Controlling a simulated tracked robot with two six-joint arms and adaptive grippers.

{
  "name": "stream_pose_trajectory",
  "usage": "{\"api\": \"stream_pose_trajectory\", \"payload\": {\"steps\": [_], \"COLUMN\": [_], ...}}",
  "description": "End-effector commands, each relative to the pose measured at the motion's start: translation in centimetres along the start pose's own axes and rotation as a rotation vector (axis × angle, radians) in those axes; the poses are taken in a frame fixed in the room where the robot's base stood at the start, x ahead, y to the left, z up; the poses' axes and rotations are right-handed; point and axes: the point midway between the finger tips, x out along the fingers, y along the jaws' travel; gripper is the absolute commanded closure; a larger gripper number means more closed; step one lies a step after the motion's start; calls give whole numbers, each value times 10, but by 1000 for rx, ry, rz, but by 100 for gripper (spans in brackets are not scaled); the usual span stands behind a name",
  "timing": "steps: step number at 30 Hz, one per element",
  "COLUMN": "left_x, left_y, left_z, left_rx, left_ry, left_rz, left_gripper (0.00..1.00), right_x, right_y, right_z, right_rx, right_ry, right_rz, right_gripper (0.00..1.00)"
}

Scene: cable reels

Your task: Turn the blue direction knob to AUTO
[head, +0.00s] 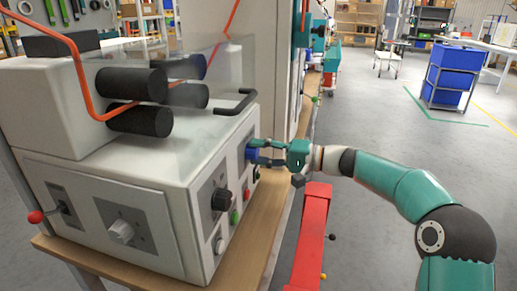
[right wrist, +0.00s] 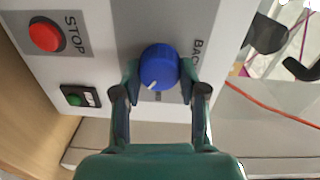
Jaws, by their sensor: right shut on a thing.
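The blue direction knob (right wrist: 159,67) sits on a grey panel of the white machine. In the right wrist view a white mark on it points to the lower left. A partly hidden label starting "BAC" is printed to its right; I see no readable AUTO label. My right gripper (right wrist: 160,82) has one finger on each side of the knob and is shut on it. In the head view my right gripper (head: 254,151) reaches the panel from the right and partly covers the blue knob (head: 251,154). My left gripper is not in view.
A red STOP button (right wrist: 46,36) and a green-lit switch (right wrist: 80,96) are near the knob. A black knob (head: 221,199) and a green button (head: 234,217) are on the machine's front panel. A red bar (head: 312,235) stands below my right arm. Open floor lies to the right.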

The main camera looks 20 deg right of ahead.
Motion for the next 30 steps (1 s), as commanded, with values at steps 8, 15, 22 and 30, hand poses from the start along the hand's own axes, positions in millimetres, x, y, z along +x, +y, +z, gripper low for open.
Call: {"api": "stream_pose_trajectory", "payload": {"steps": [8,15,22,30], "left_x": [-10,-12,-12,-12], "left_y": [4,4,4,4], "left_z": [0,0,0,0], "left_rx": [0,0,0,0], "left_ry": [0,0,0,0], "left_rz": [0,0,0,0], "left_gripper": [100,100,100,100], "right_x": [-3,-3,-3,-3], "right_y": [-2,-1,0,0], "right_z": [-6,-6,-6,-5], "right_rx": [157,216,224,223], "right_ry": [12,10,10,9], "right_rz": [-2,-2,-2,-1], "right_gripper": [93,93,93,47]}}
